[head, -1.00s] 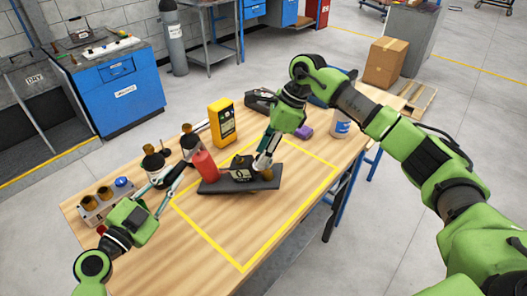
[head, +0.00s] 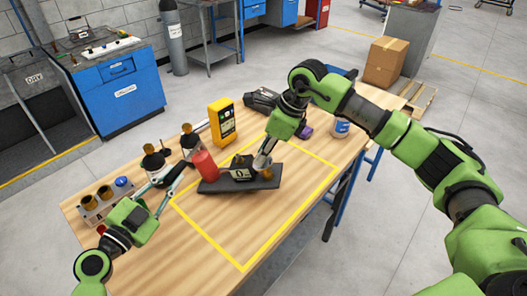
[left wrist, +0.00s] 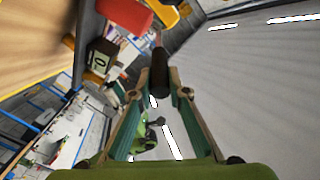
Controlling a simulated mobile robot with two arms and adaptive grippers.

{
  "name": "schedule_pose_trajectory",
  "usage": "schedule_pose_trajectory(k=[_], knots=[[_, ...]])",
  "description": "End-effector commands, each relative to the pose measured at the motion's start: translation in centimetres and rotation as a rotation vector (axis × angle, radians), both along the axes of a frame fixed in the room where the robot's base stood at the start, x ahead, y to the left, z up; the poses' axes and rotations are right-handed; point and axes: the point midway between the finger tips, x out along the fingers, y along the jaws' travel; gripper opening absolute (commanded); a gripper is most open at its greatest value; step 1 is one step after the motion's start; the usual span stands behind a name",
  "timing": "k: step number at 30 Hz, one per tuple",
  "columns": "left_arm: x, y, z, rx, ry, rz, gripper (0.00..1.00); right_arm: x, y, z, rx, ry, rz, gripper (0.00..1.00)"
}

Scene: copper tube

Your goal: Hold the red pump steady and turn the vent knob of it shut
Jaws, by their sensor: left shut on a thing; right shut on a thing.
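The red pump (head: 206,166) stands on a black base plate (head: 221,188), with a dark box (head: 242,168) marked 0 beside it. The pump also shows at the top of the left wrist view (left wrist: 125,12). My left gripper (head: 172,181) is shut on the pump's dark handle (left wrist: 160,68), which lies between its fingers. The brass vent knob (head: 268,174) is at the right of the box. My right gripper (head: 263,166) reaches down from above and is shut on the knob, partly hiding it.
A yellow meter (head: 222,121) stands behind the pump. Several dark-topped bottles (head: 154,162) and a grey holder (head: 94,210) with brass parts are at the left. The front of the yellow-taped area (head: 243,269) is clear.

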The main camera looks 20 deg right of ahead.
Motion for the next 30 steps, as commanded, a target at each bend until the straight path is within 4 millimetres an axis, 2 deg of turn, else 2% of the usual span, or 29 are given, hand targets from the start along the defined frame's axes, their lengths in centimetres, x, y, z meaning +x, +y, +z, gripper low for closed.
schedule_pose_trajectory(k=[30], knots=[[0.0, 0.0, 0.0, 0.0, 0.002, 0.0, 0.0, -0.6, 1.3, -0.2, -0.143, -0.251, -0.913, 0.0]])
